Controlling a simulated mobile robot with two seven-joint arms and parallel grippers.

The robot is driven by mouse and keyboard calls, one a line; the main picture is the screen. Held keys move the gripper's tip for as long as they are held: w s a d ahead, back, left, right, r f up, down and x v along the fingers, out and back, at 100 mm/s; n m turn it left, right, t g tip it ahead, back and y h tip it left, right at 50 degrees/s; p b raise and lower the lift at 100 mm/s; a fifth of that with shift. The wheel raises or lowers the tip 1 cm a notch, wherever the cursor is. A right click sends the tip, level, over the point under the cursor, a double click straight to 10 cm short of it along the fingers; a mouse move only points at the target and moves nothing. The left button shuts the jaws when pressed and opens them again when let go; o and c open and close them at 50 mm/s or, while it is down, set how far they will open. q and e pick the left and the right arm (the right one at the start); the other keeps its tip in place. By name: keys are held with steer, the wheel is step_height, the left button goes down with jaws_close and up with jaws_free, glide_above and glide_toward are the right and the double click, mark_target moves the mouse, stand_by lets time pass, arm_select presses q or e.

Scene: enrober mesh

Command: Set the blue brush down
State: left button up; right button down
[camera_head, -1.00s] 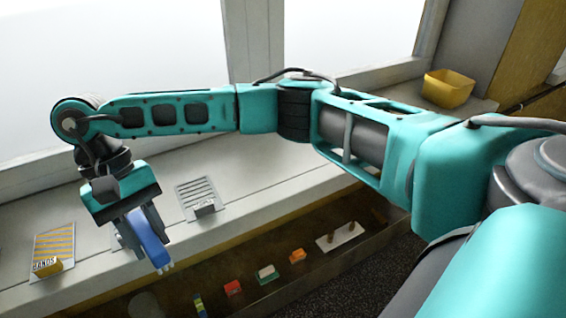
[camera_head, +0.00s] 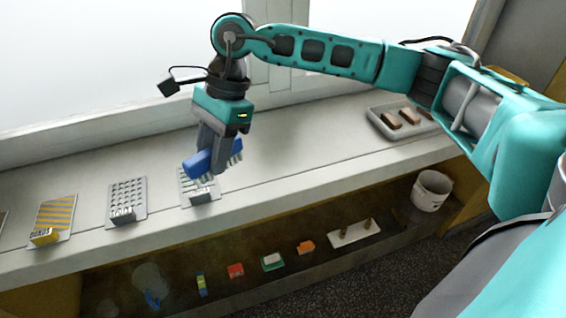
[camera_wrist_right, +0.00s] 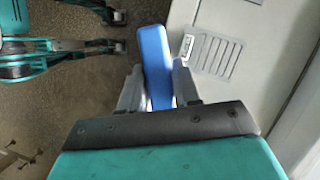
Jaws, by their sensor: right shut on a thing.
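My right gripper (camera_head: 214,158) is shut on the blue brush (camera_head: 200,165), which has pale bristles along its lower side. It holds the brush tilted in front of the slotted plate (camera_head: 187,186) on the long pale counter (camera_head: 290,170). The brush covers part of that plate. I cannot tell whether the bristles touch anything. In the right wrist view the brush (camera_wrist_right: 155,60) sits between the two fingers of the gripper (camera_wrist_right: 157,90), with the slotted plate (camera_wrist_right: 215,55) to its right.
A grey plate with round holes (camera_head: 127,203) and a yellow-striped plate (camera_head: 55,215) lie to the left on the counter. A grey tray (camera_head: 375,122) with brown blocks is at the right. A lower shelf holds several small items and a white bucket (camera_head: 432,190).

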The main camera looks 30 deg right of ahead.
steer(key=d+m+t, duration=0.1)
steer(key=m, duration=0.2)
steer(key=w+d+r+m+t, duration=0.1)
steer(key=m, duration=0.3)
steer(key=d+r+m+t+h, duration=0.1)
steer(key=d+m, duration=0.1)
steer(key=m, duration=0.1)
steer(key=shift+w+r+t, duration=0.2)
steer(key=shift+w+t, duration=0.1)
steer(key=shift+t, duration=0.1)
steer(key=w+d+r+m+g+h, duration=0.15)
steer(key=d+r+m+h, duration=0.35)
steer(key=m, duration=1)
steer(key=d+r+m+g+h, duration=0.25)
steer(key=d+m, duration=0.45)
steer(key=m, duration=0.9)
steer(key=shift+h, duration=0.25)
step_height(320, 180, down, 20)
steer(key=shift+w+d+f+p, duration=0.1)
steer(key=shift+w+d+p, duration=0.05)
steer(key=shift+p, duration=0.15)
steer(key=c, duration=0.8)
jaws_free()
